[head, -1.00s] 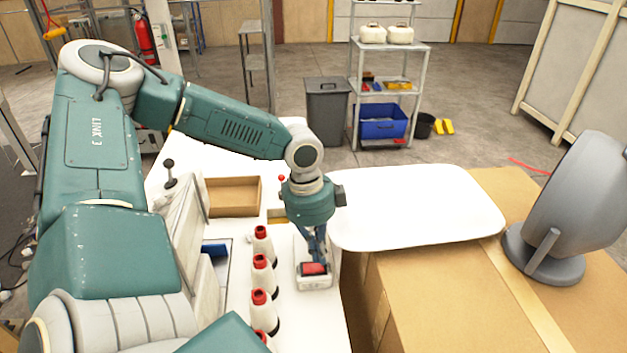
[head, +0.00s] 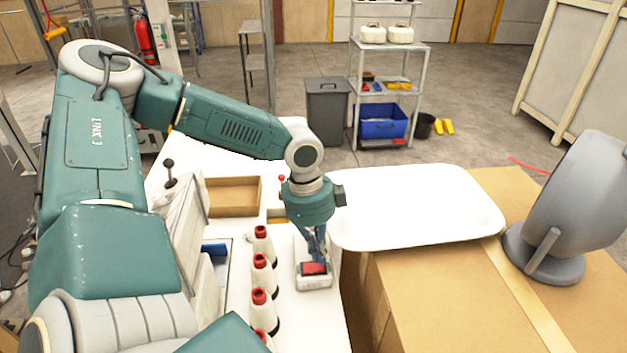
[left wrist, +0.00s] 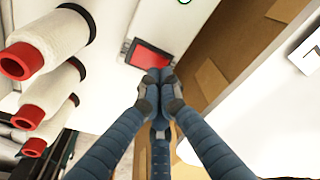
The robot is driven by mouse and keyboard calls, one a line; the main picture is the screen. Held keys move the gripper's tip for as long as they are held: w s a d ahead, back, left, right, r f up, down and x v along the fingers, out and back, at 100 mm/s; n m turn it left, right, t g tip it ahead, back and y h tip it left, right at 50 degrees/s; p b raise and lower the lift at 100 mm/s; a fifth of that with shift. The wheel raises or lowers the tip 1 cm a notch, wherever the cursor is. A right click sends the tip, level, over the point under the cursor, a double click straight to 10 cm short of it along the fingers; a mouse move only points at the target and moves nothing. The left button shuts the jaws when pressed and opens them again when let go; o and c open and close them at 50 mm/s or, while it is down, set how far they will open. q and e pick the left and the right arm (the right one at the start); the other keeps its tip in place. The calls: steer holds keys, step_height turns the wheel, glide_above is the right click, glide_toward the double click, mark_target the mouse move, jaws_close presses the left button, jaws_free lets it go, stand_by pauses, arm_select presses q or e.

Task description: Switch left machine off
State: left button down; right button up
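The left machine shows as a small white box with a red rocker switch (head: 314,268) on the white table, in the lower middle of the head view. The red switch (left wrist: 151,58) is also in the left wrist view, just beyond my fingertips. My left gripper (head: 316,258) points down over the switch. In the left wrist view its blue fingers (left wrist: 158,78) meet at the tips with nothing between them, at the near edge of the red switch. I cannot tell for sure whether they touch it. My right gripper is not in view.
White spools with red tips (head: 261,262) stand in a row left of the switch. A grey fan-like device (head: 575,205) stands at the far right. An open cardboard tray (head: 233,196) lies behind.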

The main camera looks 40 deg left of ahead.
mark_target(319, 265)
arm_select(q)
steer(key=shift+f+b, duration=0.9)
steer(key=shift+f, duration=0.15)
steer(key=shift+s+r, duration=0.1)
steer(key=shift+r, duration=0.1)
steer(key=shift+r+p, duration=0.55)
steer(key=shift+p, duration=0.15)
step_height(319, 265, up, 6)
steer(key=p, duration=0.4)
steer(key=shift+f, duration=0.15)
steer(key=shift+f, duration=0.1)
